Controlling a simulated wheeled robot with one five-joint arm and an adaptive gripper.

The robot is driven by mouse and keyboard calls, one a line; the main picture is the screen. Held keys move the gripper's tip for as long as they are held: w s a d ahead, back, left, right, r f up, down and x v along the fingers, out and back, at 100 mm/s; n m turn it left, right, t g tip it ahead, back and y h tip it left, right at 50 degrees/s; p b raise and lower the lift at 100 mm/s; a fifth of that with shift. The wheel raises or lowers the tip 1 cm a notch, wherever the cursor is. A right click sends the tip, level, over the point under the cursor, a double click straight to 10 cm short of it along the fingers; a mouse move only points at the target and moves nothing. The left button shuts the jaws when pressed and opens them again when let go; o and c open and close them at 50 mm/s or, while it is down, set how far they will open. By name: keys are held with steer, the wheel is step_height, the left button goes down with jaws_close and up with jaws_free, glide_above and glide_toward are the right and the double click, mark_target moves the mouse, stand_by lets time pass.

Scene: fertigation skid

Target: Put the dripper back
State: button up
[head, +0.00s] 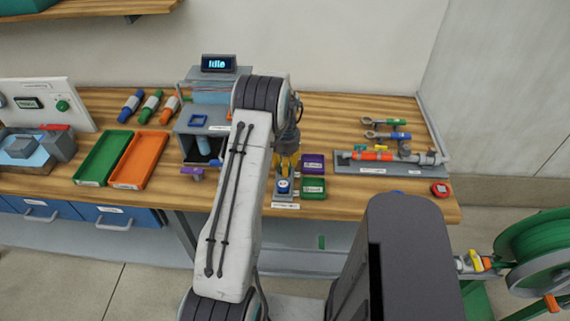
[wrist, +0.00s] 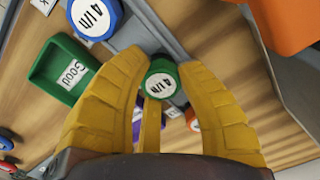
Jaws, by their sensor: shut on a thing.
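My gripper (head: 287,163) hangs over the bench just left of the small purple tray. In the wrist view, its yellow fingers (wrist: 163,75) are shut on a green-capped dripper (wrist: 161,84) marked 4 l/h, held near the fingertips. The dripper's lower part is hidden. A blue-capped dripper (wrist: 94,15) with the same kind of mark is at the upper left; a blue cap also shows in the head view (head: 283,187), just below the gripper. An orange-rimmed cap (wrist: 192,119) shows partly past the right finger.
A small green tray (head: 314,187) labelled Good in the wrist view (wrist: 50,88) lies below the purple tray (head: 313,163). Larger green (head: 91,166) and orange (head: 130,180) trays lie left. A pipe assembly (head: 392,157) lies right. A grey device (head: 196,125) stands behind my arm.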

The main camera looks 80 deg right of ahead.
steer(key=shift+f, duration=0.1)
steer(key=o, duration=0.4)
steer(key=shift+f, duration=0.1)
steer(key=o, duration=0.4)
steer(key=shift+o, duration=0.2)
steer(key=shift+r+b, duration=0.35)
steer(key=shift+r, duration=1.35)
steer(key=shift+d+r+b, duration=0.1)
steer(key=shift+r+b, duration=0.2)
steer(key=shift+b, duration=0.35)
step_height(320, 180, up, 8)
steer(key=b, duration=0.4)
steer(key=shift+r, duration=0.25)
